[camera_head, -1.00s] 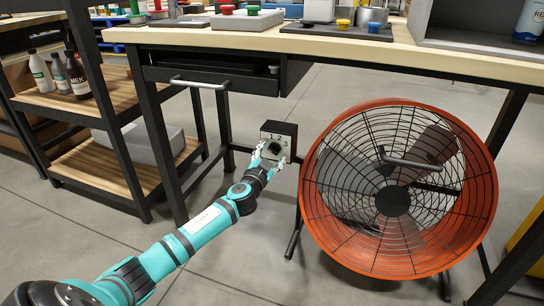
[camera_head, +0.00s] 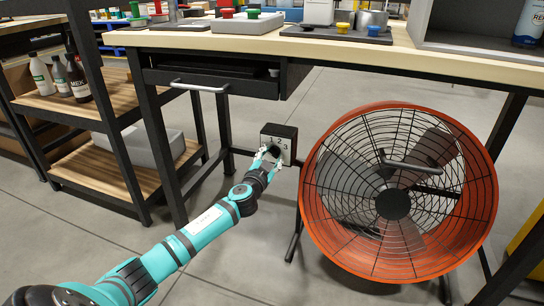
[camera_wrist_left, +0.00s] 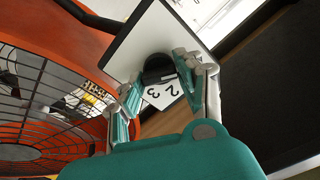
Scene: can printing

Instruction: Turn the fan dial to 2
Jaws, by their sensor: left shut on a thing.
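The fan dial (camera_wrist_left: 158,66) is a dark round knob on the pale face of a control box (camera_wrist_left: 135,42) in the left wrist view. The numbers 2 and 3 show beside the dial. In the head view, the control box (camera_head: 279,130) is dark with 1, 2 and 3 on its face, left of the orange fan (camera_head: 487,205). My left gripper (camera_head: 267,154) is at the box's front, and its fingers (camera_wrist_left: 162,82) are shut on the dial. The fingers partly hide the dial, and I cannot tell which number it points to. My right gripper is not in view.
The workbench (camera_head: 240,40) spans above the fan, with a drawer (camera_head: 210,78) and dark legs around the box. A wooden-shelved rack (camera_head: 105,178) with bottles stands at left. The floor in front is clear.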

